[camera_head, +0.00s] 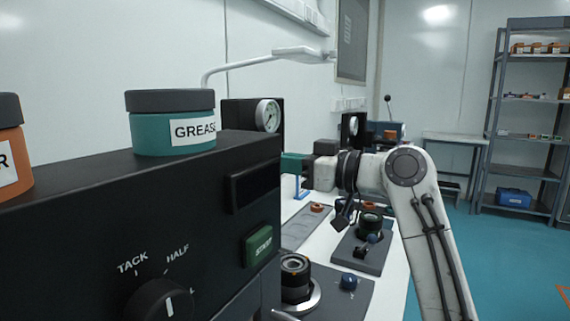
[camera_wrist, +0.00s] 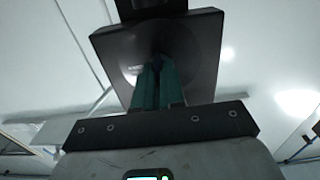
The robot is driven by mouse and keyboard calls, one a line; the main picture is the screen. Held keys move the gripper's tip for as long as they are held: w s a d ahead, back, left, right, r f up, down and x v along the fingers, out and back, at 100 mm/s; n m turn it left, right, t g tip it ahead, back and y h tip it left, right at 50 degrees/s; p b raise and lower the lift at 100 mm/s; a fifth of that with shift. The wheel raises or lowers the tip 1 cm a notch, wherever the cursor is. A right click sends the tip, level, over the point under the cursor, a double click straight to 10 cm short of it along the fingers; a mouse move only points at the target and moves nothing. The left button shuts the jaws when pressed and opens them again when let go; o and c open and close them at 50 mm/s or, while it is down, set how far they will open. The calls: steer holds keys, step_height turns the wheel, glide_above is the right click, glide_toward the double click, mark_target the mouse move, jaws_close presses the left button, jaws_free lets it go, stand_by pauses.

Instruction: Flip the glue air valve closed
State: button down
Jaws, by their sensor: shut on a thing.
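My gripper (camera_head: 286,163) reaches left from the arm, its green fingers against the dark gauge box, partly behind the big black console. In the wrist view the gripper (camera_wrist: 158,68) has both green fingers close together, their tips at the face of a dark square block (camera_wrist: 205,50). They are shut on a small part there, which I take to be the glue air valve; the fingers hide it, so its lever position cannot be told. A round white gauge (camera_head: 268,115) sits on the black gauge box (camera_head: 236,112) above the gripper.
The large black console (camera_head: 215,190) fills the left front, with a teal grease jar (camera_head: 172,122) and an orange jar (camera_head: 12,145) on top. It bears a green button (camera_head: 258,245) and a dial (camera_head: 160,300). Fixtures (camera_head: 370,226) stand on the white table below. Shelves (camera_head: 530,110) stand far right.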

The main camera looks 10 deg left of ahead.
steer(key=shift+a+f, duration=0.15)
steer(key=c, duration=1.2)
jaws_free()
steer(key=shift+c, duration=0.2)
steer(key=v, duration=1)
steer(key=shift+d, duration=0.4)
steer(key=shift+s+d, duration=0.1)
steer(key=shift+s, duration=0.05)
